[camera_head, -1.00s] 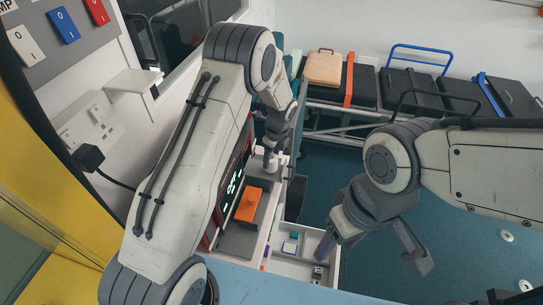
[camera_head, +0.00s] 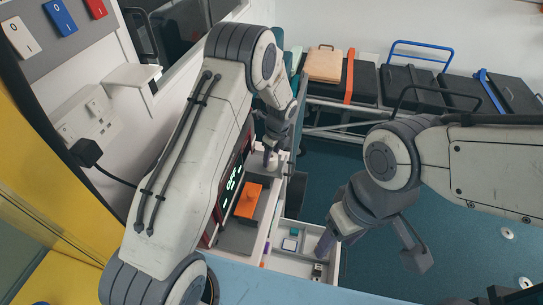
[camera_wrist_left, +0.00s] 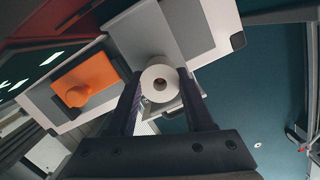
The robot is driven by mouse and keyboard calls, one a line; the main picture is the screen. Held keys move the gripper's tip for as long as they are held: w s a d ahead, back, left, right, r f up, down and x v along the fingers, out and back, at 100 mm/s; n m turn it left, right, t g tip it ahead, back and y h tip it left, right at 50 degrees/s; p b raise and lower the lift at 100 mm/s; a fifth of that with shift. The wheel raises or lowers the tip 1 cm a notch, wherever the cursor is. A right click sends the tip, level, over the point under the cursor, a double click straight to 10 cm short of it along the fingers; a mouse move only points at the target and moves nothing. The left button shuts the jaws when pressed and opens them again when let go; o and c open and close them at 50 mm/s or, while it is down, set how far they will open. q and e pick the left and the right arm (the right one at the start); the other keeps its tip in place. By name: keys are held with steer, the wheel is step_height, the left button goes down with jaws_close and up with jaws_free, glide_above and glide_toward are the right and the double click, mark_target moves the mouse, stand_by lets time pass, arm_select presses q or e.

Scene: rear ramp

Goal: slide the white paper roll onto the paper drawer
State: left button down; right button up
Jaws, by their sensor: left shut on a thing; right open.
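The white paper roll (camera_wrist_left: 160,86) is seen end-on in the left wrist view, its dark core hole facing the camera. My left gripper (camera_wrist_left: 163,96) is shut on it, with one finger on each side. In the head view my left gripper (camera_head: 270,150) is at the far end of the white counter, with the roll small and mostly hidden there. A grey metal part (camera_wrist_left: 176,108) shows just behind the roll; I cannot tell whether it is the paper drawer or whether the roll touches it. My right gripper (camera_head: 372,250) is open and empty over the floor.
An orange block (camera_head: 248,200) with a knob lies on the white counter beside a device with a green display (camera_head: 235,178). An open white drawer (camera_head: 290,262) holds small items near my right gripper. A stretcher (camera_head: 400,90) stands at the back. Blue floor is clear at right.

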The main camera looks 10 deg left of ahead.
arm_select(q)
steer(key=shift+f, duration=0.1)
steer(key=shift+c, duration=1)
jaws_free()
